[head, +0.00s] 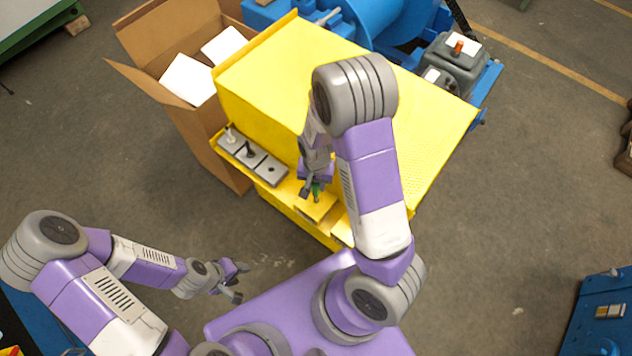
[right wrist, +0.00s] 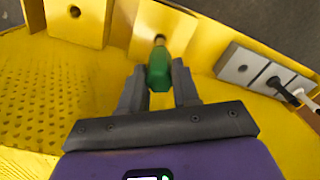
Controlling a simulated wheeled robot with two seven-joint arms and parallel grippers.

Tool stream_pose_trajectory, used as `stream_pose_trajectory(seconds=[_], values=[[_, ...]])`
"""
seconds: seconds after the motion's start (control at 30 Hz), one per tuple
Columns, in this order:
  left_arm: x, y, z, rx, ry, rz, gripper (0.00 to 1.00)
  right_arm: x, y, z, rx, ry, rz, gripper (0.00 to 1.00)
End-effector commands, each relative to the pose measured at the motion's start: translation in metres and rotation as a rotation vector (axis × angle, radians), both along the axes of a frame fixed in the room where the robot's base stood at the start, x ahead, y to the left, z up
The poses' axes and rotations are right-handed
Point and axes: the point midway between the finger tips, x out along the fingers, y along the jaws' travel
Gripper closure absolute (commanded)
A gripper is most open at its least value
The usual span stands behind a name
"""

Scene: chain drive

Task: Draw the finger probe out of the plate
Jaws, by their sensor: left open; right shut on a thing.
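The finger probe has a green handle (right wrist: 159,71), which shows small in the head view (head: 316,188). My right gripper (right wrist: 160,85) is shut on this handle, its fingers on either side. The probe's narrow dark end points at a yellow plate (right wrist: 180,32) on the front of the yellow guard and meets it. How deep it sits is hidden. The plate also shows in the head view (head: 318,208), just below the gripper. My left gripper (head: 240,282) is open and empty, low at the left, well away from the guard.
A second yellow plate (right wrist: 88,22) with a dark hole stands beside the first. Grey holder blocks (head: 250,158) sit on the ledge; one hole is empty, the others hold a black and a white piece. A cardboard box (head: 152,98) stands left of the yellow guard (head: 265,85).

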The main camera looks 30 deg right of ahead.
Motion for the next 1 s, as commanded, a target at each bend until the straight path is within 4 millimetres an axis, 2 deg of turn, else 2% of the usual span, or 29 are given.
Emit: stream_pose_trajectory(seconds=[1.0], values=[[0.0, 0.0, 0.048, 0.0, 0.0, 0.0, 0.57, 0.0, 0.0, 0.052, 0.0, 0.0, 0.001, 1.0]])
